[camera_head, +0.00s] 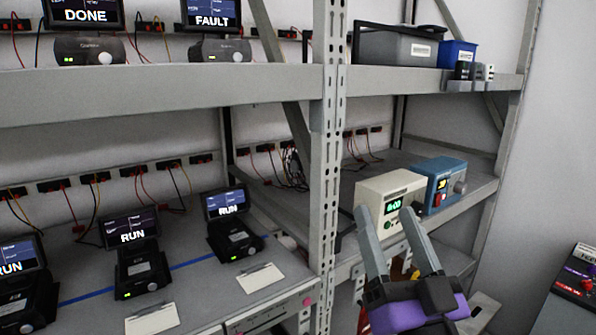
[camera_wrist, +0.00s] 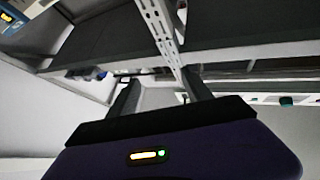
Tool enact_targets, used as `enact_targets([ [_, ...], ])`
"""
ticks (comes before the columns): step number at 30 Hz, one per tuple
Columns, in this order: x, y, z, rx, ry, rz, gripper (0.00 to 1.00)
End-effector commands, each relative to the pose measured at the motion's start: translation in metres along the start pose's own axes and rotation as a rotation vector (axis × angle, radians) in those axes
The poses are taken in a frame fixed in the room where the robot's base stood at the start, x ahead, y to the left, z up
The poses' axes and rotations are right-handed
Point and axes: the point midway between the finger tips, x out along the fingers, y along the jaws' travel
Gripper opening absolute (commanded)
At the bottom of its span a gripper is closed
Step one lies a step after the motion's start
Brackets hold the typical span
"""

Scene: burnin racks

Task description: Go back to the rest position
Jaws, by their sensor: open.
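My gripper (camera_head: 392,240) is in the right part of the head view, with its two grey fingers apart and pointing up. Nothing is between the fingers. It is in front of the right rack, and its fingers overlap the cream instrument with a green display (camera_head: 388,198) in the picture. I cannot tell how far apart they are. The wrist view shows the gripper's fingers (camera_wrist: 160,95) spread and empty, facing the rack's slotted post (camera_wrist: 160,25) and shelves.
A slotted upright (camera_head: 325,150) divides the racks. A blue instrument (camera_head: 440,183) stands beside the cream one. Devices reading RUN (camera_head: 232,225) stand on the left shelf, DONE and FAULT units (camera_head: 212,50) above. A grey bin (camera_head: 395,47) sits upper right. A dark panel (camera_head: 575,285) is lower right.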

Motion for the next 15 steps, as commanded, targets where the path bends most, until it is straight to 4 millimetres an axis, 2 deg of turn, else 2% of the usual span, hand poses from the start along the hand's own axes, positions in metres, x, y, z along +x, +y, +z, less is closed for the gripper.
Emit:
enact_targets([
  [1,-0.022,0.006,0.012,-0.021,-0.022,0.013,0.58],
  [6,-0.087,0.02,0.036,-0.092,-0.074,0.044,0.58],
  [15,-0.201,0.035,0.059,-0.193,-0.198,0.091,0.58],
])
